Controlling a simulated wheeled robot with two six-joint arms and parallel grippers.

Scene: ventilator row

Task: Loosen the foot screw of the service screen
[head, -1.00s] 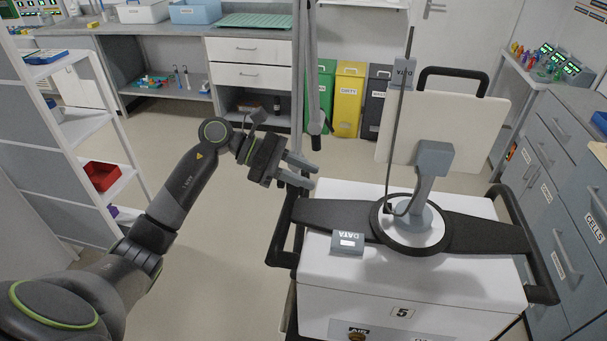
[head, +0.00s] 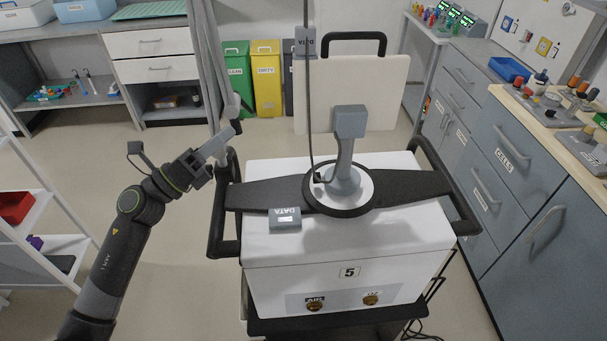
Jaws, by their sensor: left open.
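The service screen is a cream panel (head: 365,100) with a black handle on top, seen behind the grey bent stand (head: 346,150). The stand rises from a round foot (head: 352,187) with a black rim on the white cart top (head: 275,242). I cannot make out a foot screw at this size. My left gripper (head: 224,148) is open and empty. It shows at the cart's back left corner, near the black side rail, left of the foot and apart from it. My right gripper is not in view.
A grey DATA box (head: 285,221) sits at the front left of the foot. A thin dark rod (head: 308,110) rises beside the stand. Black rails (head: 218,215) flank the cart. Grey drawers (head: 505,165) stand close on the right. The floor left of the cart is clear.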

